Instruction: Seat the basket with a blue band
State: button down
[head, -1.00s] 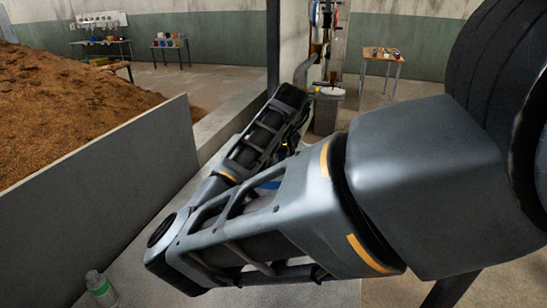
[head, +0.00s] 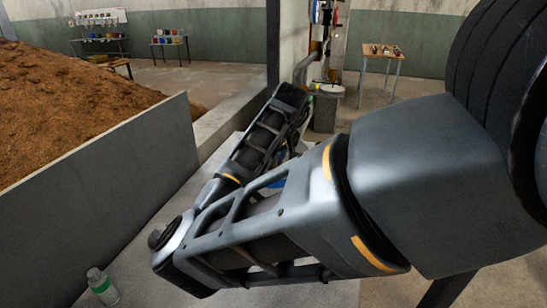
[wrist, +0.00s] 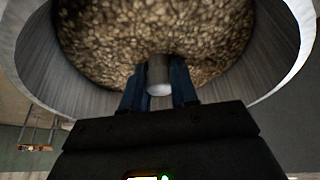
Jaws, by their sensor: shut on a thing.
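In the wrist view a round metal vessel, apparently the basket (wrist: 285,75), fills the upper part. It is full of pale brown grain (wrist: 105,45). My gripper (wrist: 158,76) is shut on a short grey cylindrical grip (wrist: 159,78) at the near side of the vessel, one dark blue finger on each side. No band shows on the part of the wall seen there.
A grey wall (head: 100,155) borders a large brown grain heap (head: 70,90). Behind my arm stand a grey bin (head: 325,108) and pipes. Small tables (head: 384,66) stand farther back, with open floor between.

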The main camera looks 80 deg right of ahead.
jog(key=shift+f, duration=0.6)
dwell(0.7)
jog(key=c, duration=0.8)
grip_release()
jog(key=shift+f, duration=0.15)
jog(key=v, duration=0.8)
